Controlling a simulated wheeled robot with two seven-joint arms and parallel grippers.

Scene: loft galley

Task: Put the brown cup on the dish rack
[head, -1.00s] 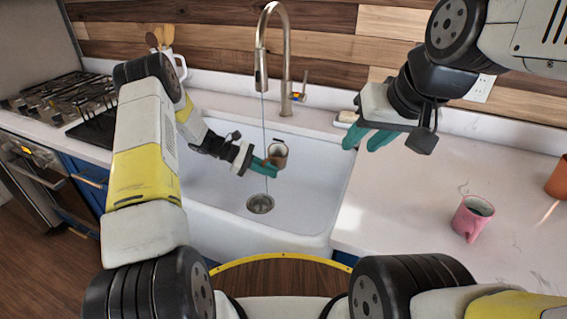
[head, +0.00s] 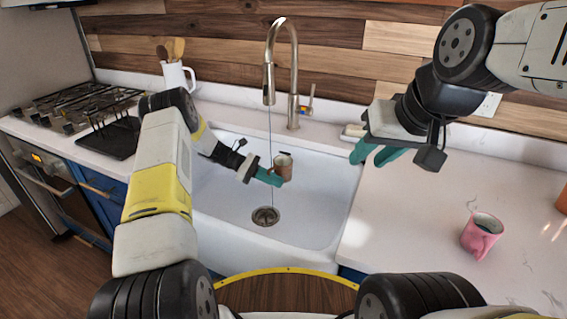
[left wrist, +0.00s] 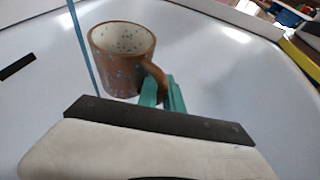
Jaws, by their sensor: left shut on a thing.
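The brown speckled cup (head: 284,166) is upright over the white sink, below the faucet. In the left wrist view the cup (left wrist: 118,70) has its open top visible and its handle toward me. My left gripper (head: 272,178) is shut on the cup's handle; its teal fingers (left wrist: 162,92) clasp the handle in the left wrist view. The black dish rack (head: 112,138), with upright prongs, stands on the counter left of the sink, beside the stove. My right gripper (head: 376,154) is open and empty above the counter's edge right of the sink.
The faucet (head: 294,90) stands behind the sink (head: 330,190), and a thin stream of water falls just left of the cup. A white pitcher with utensils (head: 178,76) stands behind the rack. A pink mug (head: 481,238) stands on the right counter.

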